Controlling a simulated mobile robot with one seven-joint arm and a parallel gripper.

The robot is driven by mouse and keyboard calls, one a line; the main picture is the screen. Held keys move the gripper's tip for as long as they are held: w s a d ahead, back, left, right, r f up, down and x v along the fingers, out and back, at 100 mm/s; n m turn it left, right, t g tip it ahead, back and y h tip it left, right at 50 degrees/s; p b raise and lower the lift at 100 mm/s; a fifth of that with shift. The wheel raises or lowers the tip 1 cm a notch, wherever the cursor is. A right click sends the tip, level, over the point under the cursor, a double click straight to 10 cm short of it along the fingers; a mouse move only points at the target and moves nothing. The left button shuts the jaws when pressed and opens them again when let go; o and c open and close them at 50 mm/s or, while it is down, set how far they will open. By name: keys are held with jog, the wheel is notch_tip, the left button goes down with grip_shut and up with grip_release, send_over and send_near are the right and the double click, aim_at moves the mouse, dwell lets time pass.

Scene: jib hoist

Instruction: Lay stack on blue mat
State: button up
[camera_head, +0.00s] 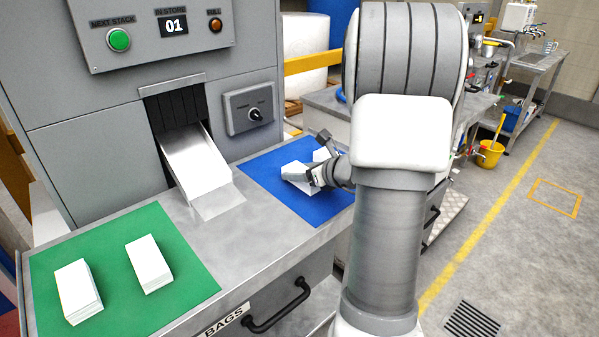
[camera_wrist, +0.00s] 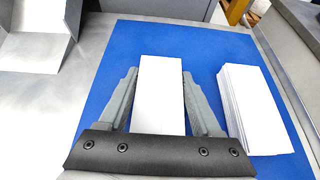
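A white stack (camera_wrist: 160,95) lies between the two fingers of my gripper (camera_wrist: 161,75), with the fingertips against its long sides. It also shows in the head view (camera_head: 296,173), at or just above the blue mat (camera_head: 262,170); I cannot tell whether it touches. My gripper (camera_head: 319,158) reaches in from the right over the mat, its far part hidden by my arm. A second white stack (camera_wrist: 250,110) lies on the blue mat (camera_wrist: 110,60) to the right of the gripper in the wrist view. It is partly visible in the head view (camera_head: 321,154).
A green mat (camera_head: 190,250) at the left holds two white stacks (camera_head: 77,290) (camera_head: 149,263). A metal chute (camera_head: 197,165) sits empty between the mats. The panel reads 01 in store (camera_head: 174,26). A control box with a knob (camera_head: 252,108) stands behind.

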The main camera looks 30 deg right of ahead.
jog(key=o, duration=0.4)
jog(key=shift+r, duration=0.2)
jog(key=p+v, duration=0.3)
jog(key=v, duration=0.9)
jog(key=shift+s, duration=0.1)
